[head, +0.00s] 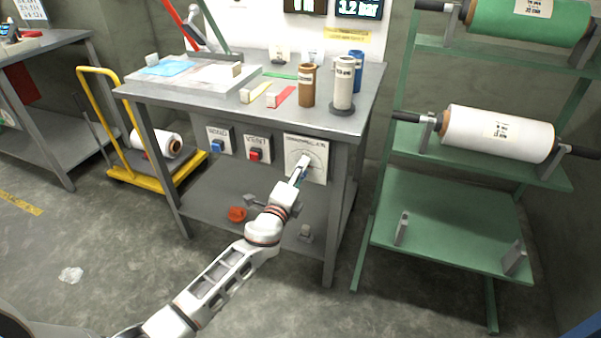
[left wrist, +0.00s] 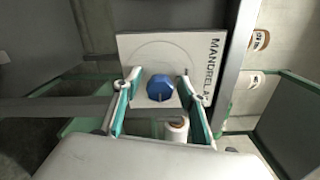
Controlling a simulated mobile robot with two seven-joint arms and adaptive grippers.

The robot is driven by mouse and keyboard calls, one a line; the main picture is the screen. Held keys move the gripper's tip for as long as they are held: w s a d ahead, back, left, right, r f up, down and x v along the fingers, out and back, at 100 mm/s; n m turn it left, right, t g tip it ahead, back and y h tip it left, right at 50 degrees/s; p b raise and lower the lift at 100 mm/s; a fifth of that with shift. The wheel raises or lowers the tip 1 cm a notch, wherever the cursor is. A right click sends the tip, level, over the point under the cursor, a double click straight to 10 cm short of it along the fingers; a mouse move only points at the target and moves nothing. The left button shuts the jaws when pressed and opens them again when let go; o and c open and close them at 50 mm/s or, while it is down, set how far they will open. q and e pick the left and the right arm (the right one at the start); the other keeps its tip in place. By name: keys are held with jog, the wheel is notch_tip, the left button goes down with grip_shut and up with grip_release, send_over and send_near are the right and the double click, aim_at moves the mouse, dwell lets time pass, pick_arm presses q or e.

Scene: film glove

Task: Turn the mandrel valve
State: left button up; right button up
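The mandrel valve panel (head: 318,148) is a white plate with a printed dial arc on the front of the grey workbench. In the left wrist view the panel (left wrist: 200,45) reads "MANDREL" along its side, with a blue faceted knob (left wrist: 160,88) standing out from it. My left gripper (head: 301,169) is at the panel and hides the knob in the head view. In the left wrist view its fingers (left wrist: 158,85) are open, one on each side of the knob, with small gaps visible. My right gripper is not in view.
The VENT switch (head: 257,150) and another switch box (head: 219,140) sit left of the panel. The bench top (head: 225,97) above carries cylinders and coloured strips. A green rack (head: 455,215) with film rolls stands to the right. An orange object (head: 237,214) lies on the lower shelf.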

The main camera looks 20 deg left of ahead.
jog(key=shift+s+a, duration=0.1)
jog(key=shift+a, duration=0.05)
pick_arm(q)
jog(key=s, duration=1.2)
jog(key=shift+a, duration=0.2)
jog(key=s+d+f+n+g+p, duration=0.1)
jog(key=s+f+n+g+p, duration=0.1)
jog(key=s, duration=0.8)
jog(key=s+d+f+n+g+h+p, duration=0.1)
jog(key=s+f+n+g+p, duration=0.2)
jog(key=s+f+n, duration=0.3)
jog(key=s+d+f+n+g+h+p, duration=0.1)
jog(key=s+f+n+p, duration=0.3)
jog(key=s+n, duration=0.5)
jog(key=s+g, duration=0.1)
jog(key=s, duration=0.6)
jog(key=shift+s, duration=0.2)
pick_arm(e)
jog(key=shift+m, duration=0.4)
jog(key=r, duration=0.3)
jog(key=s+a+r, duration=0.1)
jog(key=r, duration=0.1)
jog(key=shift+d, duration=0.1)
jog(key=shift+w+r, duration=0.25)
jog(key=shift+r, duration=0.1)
